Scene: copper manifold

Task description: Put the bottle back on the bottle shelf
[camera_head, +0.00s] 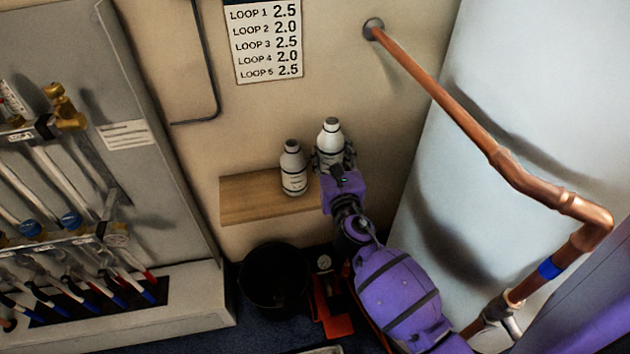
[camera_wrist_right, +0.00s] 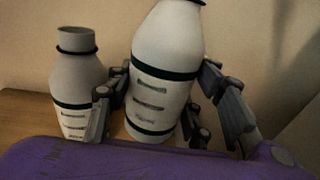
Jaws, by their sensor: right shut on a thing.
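A white bottle with dark bands (camera_head: 329,136) is held upright by my right gripper (camera_head: 333,157) at the right end of the wooden bottle shelf (camera_head: 252,199). In the right wrist view the fingers stand on both sides of this bottle (camera_wrist_right: 163,75), which looks slightly tilted there. My right gripper is shut on it. Whether its base touches the shelf is hidden by the gripper. A second similar bottle (camera_head: 293,168) stands on the shelf just left of the held one; it also shows in the right wrist view (camera_wrist_right: 78,85). My left gripper is not in view.
A copper pipe (camera_head: 455,110) runs from the wall in front of a large white tank (camera_head: 550,80). A grey manifold cabinet (camera_head: 160,130) stands at the left. Below the shelf are a black bucket (camera_head: 273,280) and a red object (camera_head: 336,325). The shelf's left part is free.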

